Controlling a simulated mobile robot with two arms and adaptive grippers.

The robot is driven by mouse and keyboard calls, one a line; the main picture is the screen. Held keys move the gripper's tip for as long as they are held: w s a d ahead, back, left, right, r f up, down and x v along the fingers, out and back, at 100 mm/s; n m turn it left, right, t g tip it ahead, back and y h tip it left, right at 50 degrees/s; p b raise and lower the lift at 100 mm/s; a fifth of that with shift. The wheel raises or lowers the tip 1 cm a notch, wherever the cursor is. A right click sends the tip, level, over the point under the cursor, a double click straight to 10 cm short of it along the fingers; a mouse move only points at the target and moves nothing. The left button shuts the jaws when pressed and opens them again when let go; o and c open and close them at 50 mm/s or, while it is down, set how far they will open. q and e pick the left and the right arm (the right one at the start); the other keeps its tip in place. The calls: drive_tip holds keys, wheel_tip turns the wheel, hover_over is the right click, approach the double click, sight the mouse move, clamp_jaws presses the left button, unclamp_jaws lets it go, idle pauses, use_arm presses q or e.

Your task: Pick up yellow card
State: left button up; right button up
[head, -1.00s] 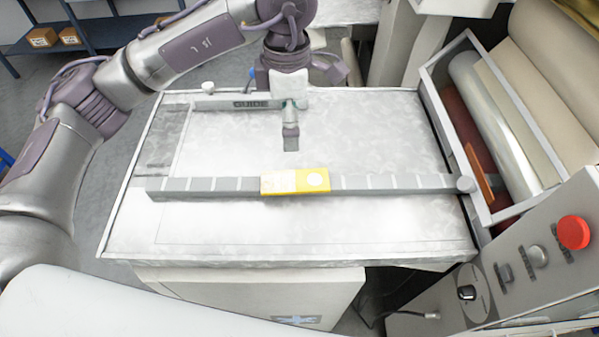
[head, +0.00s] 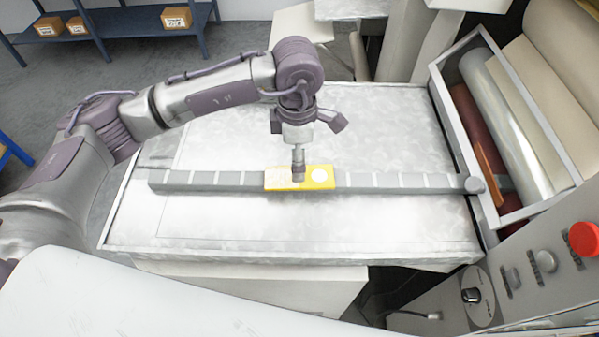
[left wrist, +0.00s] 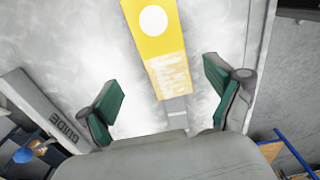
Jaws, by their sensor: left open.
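The yellow card (head: 321,177), with a white dot and a pale printed end, lies across the grey marked bar (head: 400,181) on the table. My left gripper (head: 298,176) comes down over the pale left part of the card and hides some of it. In the left wrist view the card (left wrist: 155,45) reaches in between the open green-padded fingers of my left gripper (left wrist: 165,98), with its pale end nearest. The fingers stand apart from its sides and nothing is held. I cannot tell the exact height above the card. My right gripper is not in view.
A roller unit (head: 508,120) and a control panel with a red button (head: 584,239) border the table's right side. A GUIDE strip (left wrist: 45,105) lies in the left wrist view. The table front is clear.

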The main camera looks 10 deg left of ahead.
sight(277, 178)
use_arm(q)
drive_tip(key=f, duration=0.1)
drive_tip(key=f+p, duration=0.2)
drive_tip(key=shift+s+d+f, duration=0.2)
drive_tip(key=shift+s+f, duration=0.05)
drive_tip(key=shift+s, duration=0.05)
drive_tip(key=shift+f, duration=0.4)
drive_tip(key=shift+w+f, duration=0.1)
drive_tip(key=shift+f, duration=0.15)
drive_tip(key=c, duration=1)
